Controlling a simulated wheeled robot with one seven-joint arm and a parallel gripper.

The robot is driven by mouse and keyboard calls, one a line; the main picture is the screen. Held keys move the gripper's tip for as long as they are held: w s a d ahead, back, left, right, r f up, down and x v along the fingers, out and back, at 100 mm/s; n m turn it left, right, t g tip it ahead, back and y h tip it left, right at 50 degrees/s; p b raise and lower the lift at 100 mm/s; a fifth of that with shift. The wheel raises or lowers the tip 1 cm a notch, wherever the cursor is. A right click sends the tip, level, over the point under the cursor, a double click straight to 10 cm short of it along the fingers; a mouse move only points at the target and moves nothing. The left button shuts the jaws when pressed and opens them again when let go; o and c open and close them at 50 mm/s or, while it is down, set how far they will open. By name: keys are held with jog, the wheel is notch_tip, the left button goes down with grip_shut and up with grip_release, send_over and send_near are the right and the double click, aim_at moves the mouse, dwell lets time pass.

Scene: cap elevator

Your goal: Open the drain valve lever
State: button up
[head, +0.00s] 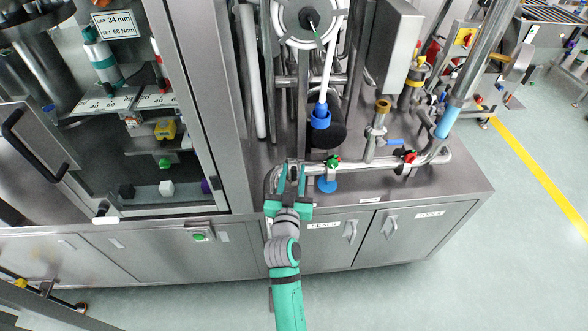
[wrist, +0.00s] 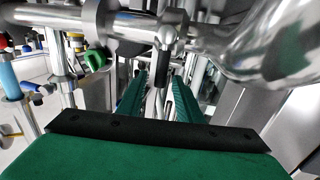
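A horizontal steel pipe (head: 375,164) runs above the counter, and it crosses the top of the wrist view (wrist: 125,24). A small metal fitting (wrist: 166,36) hangs from it, with a slim pale metal piece (wrist: 159,97) below that may be the drain valve lever. My gripper (head: 292,174) is at the left end of this pipe. Its green fingers (wrist: 159,86) are apart, one on each side of the slim piece. I cannot tell whether they touch it. In the head view the fingers and pipe end hide this piece.
A green valve handle (head: 333,160) is just right of my gripper, with a red handle (head: 409,157) and blue lever (head: 393,142) farther right. A glass-fronted cabinet (head: 215,110) stands left. Steel cupboards (head: 400,232) are below the counter.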

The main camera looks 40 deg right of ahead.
jog(key=shift+x, duration=0.85)
grip_shut()
